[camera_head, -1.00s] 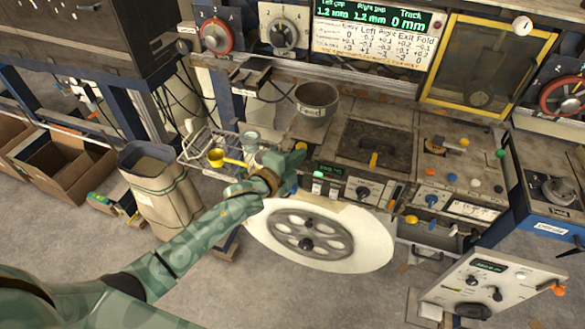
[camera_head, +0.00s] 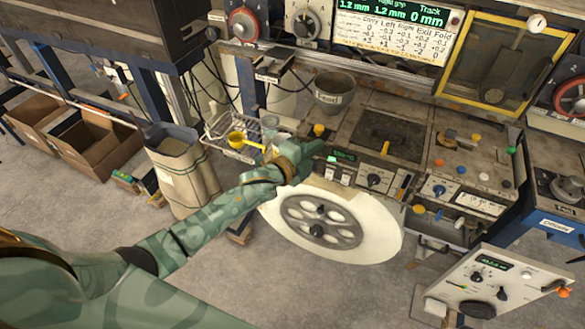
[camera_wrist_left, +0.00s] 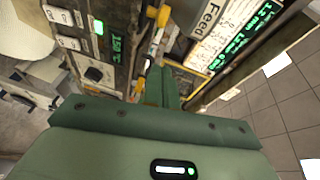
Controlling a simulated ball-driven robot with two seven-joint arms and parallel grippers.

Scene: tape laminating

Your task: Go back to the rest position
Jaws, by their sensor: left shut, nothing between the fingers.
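My left gripper (camera_head: 304,154) is shut and empty at the left front edge of the machine's bench. Its arm comes in from the lower left, passing above the left side of the large white wheel (camera_head: 380,240). In the left wrist view its closed green fingers (camera_wrist_left: 161,88) point toward the machine, near a yellow knob (camera_wrist_left: 158,16) and the grey feed cup (camera_wrist_left: 207,18). The gripper is close to the front control panel with its green display (camera_head: 344,156). My right gripper is not in view.
The feed cup (camera_head: 334,93) stands on the bench behind the gripper. A wire rack (camera_head: 222,128) with a yellow scoop (camera_head: 236,138) is on the left. A paper sack (camera_head: 185,178) and cardboard boxes (camera_head: 95,145) stand on the floor. A white control box (camera_head: 500,285) is at lower right.

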